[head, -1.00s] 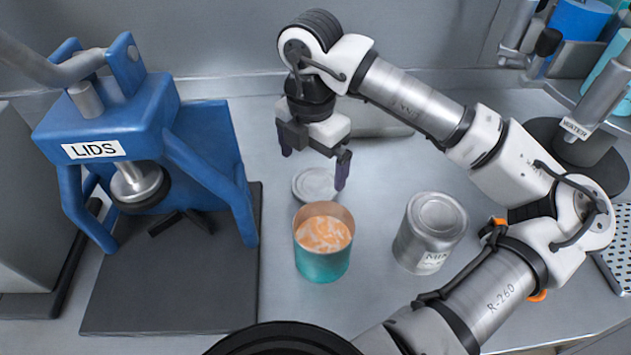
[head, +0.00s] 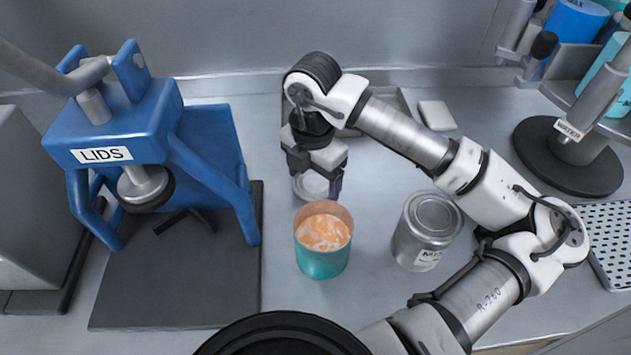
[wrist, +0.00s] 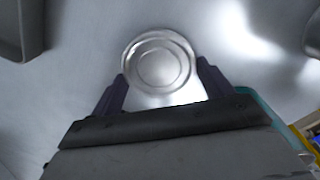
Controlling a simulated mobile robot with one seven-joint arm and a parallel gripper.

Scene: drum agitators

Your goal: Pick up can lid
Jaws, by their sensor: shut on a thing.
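The can lid (head: 311,186) is a round silver disc with ring ridges, low over the bench behind the open can. It also shows in the wrist view (wrist: 158,63). My gripper (head: 316,187) is lowered around the lid, and its two dark fingers are shut on opposite sides of the rim. In the wrist view my gripper (wrist: 160,92) has one finger at each side of the lid. I cannot tell whether the lid still touches the bench.
An open teal can (head: 322,258) with orange contents stands just in front of the lid. A closed silver can (head: 427,230) stands to the right. The blue lid press (head: 150,130) is at the left on a dark mat (head: 170,290). A grey tray (head: 395,105) lies behind my arm.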

